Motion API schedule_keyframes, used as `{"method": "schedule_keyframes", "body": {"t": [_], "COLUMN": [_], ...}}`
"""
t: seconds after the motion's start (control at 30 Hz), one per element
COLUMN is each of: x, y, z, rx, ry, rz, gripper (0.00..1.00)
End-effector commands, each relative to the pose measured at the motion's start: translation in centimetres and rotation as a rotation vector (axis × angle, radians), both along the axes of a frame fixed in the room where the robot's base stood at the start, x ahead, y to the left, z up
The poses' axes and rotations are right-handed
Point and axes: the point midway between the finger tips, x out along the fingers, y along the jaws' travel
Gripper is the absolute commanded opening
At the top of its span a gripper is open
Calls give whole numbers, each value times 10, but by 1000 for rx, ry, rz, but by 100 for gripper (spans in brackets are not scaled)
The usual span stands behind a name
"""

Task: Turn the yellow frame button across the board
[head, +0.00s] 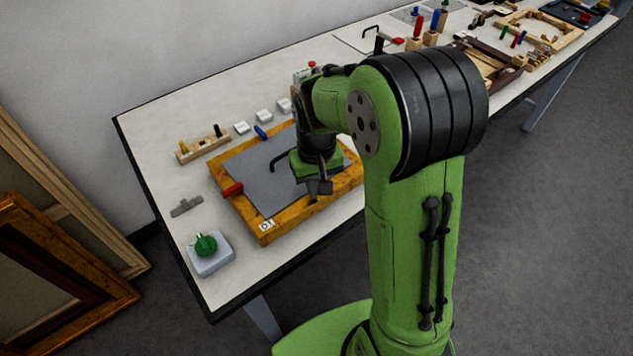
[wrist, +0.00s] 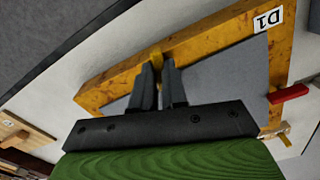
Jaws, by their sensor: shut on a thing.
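A gilt wooden frame (head: 237,214) labelled D1 lies flat on the table around a grey board (head: 250,172); the frame also shows in the wrist view (wrist: 205,38). My gripper (head: 313,196) points down at the frame's near side. In the wrist view my gripper (wrist: 159,68) is shut on the yellow frame button (wrist: 156,53), at the inner edge of the frame. The fingers hide much of the button, so I cannot tell exactly how it is turned. In the head view my gripper hides it.
A red button (head: 232,189) sits on the frame's left side and a blue one (head: 260,131) at its far side. A black handle (head: 281,158) rises over the board. A green knob (head: 205,244) on a grey block and a wooden peg rack (head: 203,148) stand nearby.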

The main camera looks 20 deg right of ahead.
Motion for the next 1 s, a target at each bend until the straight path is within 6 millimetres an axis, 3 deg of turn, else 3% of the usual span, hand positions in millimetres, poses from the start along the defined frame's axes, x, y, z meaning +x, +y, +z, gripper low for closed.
{"method": "schedule_keyframes", "body": {"t": [0.43, 1.0], "x": [0, 1], "y": [0, 0], "z": [1, 1], "rx": [-1, 0], "ry": [-1, -2], "rz": [267, 325], "gripper": [0, 0]}}
